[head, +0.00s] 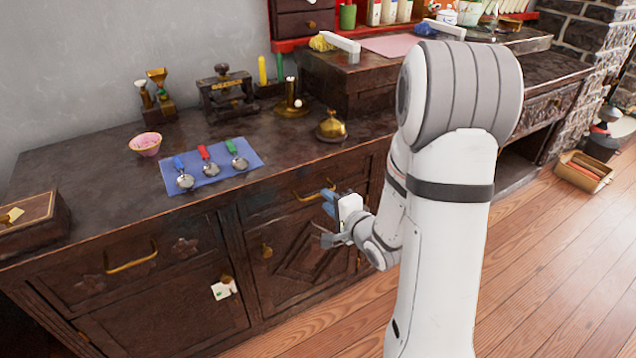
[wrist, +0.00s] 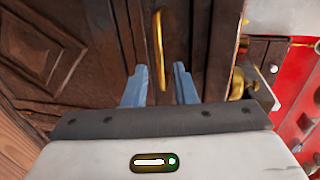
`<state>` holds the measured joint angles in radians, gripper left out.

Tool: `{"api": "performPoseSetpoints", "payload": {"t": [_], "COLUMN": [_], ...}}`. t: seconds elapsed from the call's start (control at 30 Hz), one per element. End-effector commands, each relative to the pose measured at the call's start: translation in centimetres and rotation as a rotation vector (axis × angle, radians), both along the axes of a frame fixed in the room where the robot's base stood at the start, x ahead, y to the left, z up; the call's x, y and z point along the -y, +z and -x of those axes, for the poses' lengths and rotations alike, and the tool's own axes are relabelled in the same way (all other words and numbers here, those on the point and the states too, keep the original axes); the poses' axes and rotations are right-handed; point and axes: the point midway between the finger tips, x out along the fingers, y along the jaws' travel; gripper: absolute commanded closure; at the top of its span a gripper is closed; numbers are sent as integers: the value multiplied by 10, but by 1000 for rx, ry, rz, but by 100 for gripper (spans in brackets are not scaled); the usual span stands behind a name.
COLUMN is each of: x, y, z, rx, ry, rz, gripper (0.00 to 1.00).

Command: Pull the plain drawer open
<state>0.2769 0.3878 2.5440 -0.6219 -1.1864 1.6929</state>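The plain drawer (head: 272,207) is in the dark wooden cabinet, under the worktop, and looks shut. Its brass bar handle (head: 315,190) is partly close behind my gripper in the head view. My gripper (head: 325,221) is in front of the cabinet, just below and in front of that handle. In the wrist view the handle (wrist: 158,45) stands upright in the picture, ahead of the gap between my two blue fingers (wrist: 159,76). The fingers are apart with nothing between their tips that I can see gripped. Whether the handle reaches between them is unclear.
A carved drawer with a brass handle (head: 131,258) is at the left. A blue mat (head: 207,183) with three medal-like spoons and a brass bell (head: 331,127) are on the worktop. Wooden floor lies in front.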

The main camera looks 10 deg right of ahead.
Motion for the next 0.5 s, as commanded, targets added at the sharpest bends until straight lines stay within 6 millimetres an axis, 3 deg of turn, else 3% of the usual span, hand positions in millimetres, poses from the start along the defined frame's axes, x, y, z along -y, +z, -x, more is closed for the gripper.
{"api": "performPoseSetpoints", "payload": {"t": [0.2, 0.5], "x": [-12, -16], "y": [-10, -11], "z": [-35, -48], "rx": [3, 1], "ry": [3, 1], "rz": [2, 0], "gripper": [75, 75]}}
